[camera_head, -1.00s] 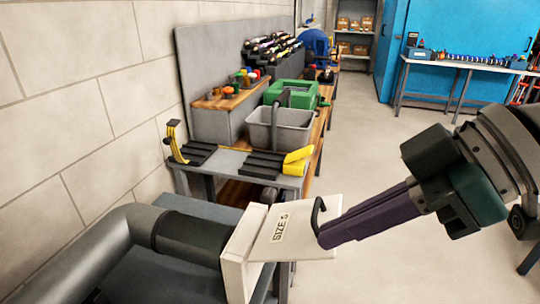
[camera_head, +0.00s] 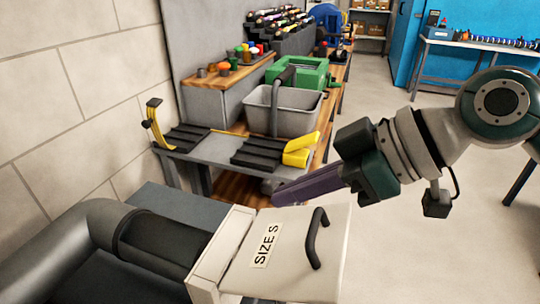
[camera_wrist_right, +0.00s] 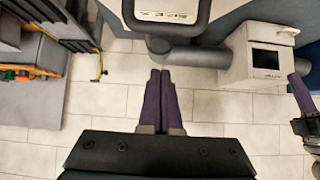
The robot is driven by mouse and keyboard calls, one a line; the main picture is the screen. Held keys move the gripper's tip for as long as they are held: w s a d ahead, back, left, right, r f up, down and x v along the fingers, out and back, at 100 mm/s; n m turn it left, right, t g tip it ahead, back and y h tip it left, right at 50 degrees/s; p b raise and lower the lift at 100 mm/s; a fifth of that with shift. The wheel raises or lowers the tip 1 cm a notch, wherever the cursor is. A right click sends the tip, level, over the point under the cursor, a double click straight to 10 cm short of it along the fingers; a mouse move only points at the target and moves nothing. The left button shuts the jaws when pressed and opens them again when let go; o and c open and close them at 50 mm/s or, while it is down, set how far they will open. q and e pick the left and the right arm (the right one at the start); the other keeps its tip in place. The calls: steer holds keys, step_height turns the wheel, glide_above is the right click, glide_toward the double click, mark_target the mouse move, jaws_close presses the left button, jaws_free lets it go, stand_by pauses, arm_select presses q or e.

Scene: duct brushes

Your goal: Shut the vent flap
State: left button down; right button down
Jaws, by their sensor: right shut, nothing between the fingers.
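The pale vent flap (camera_head: 290,268), labelled SIZE S, stands out from the pale box (camera_head: 221,250) on the end of the dark duct. It looks open. Its dark bar handle (camera_head: 315,240) is free of fingers. My right gripper (camera_head: 279,196) is shut and empty, its purple fingers at the flap's far edge; I cannot tell whether they touch it.
A bench stands beyond the flap with a grey bin (camera_head: 262,113), a black ribbed tray (camera_head: 262,152), a yellow block (camera_head: 301,150) and a yellow upright piece (camera_head: 156,125). A block wall (camera_head: 80,80) closes the left.

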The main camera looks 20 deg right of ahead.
mark_target(316, 223)
steer(key=shift+s+d+f+p, duration=0.2)
steer(key=shift+s+d+f, duration=0.25)
steer(key=shift+d+f, duration=0.2)
steer(key=shift+s+d+f+p, duration=0.15)
steer(key=shift+s+d+f, duration=0.35)
steer(key=shift+d, duration=0.2)
